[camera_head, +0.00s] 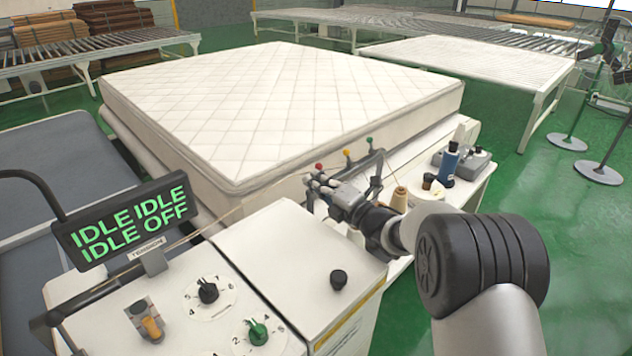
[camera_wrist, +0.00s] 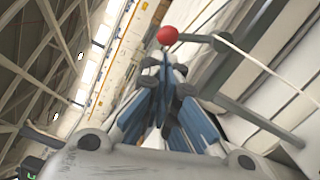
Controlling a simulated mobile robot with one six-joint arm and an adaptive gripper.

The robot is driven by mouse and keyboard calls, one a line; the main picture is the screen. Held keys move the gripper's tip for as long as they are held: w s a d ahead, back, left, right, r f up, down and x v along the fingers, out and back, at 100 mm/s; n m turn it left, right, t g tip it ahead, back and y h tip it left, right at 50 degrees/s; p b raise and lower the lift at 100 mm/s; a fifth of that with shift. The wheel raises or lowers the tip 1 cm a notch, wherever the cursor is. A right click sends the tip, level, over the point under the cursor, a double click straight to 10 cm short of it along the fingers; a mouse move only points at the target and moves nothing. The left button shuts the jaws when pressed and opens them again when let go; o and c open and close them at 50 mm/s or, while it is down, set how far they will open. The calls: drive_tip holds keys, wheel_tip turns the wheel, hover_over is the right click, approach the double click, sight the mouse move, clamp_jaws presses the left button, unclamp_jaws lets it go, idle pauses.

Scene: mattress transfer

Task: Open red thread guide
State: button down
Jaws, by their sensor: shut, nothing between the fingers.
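The red thread guide (camera_head: 319,166) shows as a small red ball at the left end of a row on the dark guide arm, by the mattress's near side. In the wrist view the red ball (camera_wrist: 167,35) sits on a grey stem just beyond my fingertips. My gripper (camera_head: 316,180) is shut and empty, its tips just below the red ball. In the wrist view its fingers (camera_wrist: 164,66) meet close to the ball; I cannot tell whether they touch it. The yellow guide (camera_head: 347,153) and green guide (camera_head: 369,140) stand to the right.
A white quilted mattress (camera_head: 290,105) lies behind the guides. A pale thread (camera_wrist: 265,68) runs off the guide. A thread cone (camera_head: 399,199) and blue bottle (camera_head: 450,160) stand right of my wrist. The control panel (camera_head: 210,310) and a display reading IDLE and OFF (camera_head: 127,222) are at the left.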

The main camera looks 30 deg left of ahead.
drive_tip(key=shift+w+d+r+m, duration=0.1)
drive_tip(key=shift+w+r+m, duration=0.3)
drive_tip(key=shift+m, duration=0.5)
drive_tip(key=w+m+p, duration=0.1)
drive_tip(key=m, duration=0.1)
drive_tip(key=w+d+r+m+p, duration=0.1)
drive_tip(key=m+p, duration=0.1)
drive_tip(key=w+r+m+p, duration=0.1)
drive_tip(key=w+m, duration=0.1)
drive_tip(key=m, duration=0.1)
drive_tip(key=shift+w+d+r+g, duration=0.1)
drive_tip(key=shift+d+r+g, duration=0.05)
drive_tip(key=shift+r+g, duration=0.15)
drive_tip(key=shift+w+p, duration=0.1)
drive_tip(key=shift+p, duration=0.2)
idle(0.7)
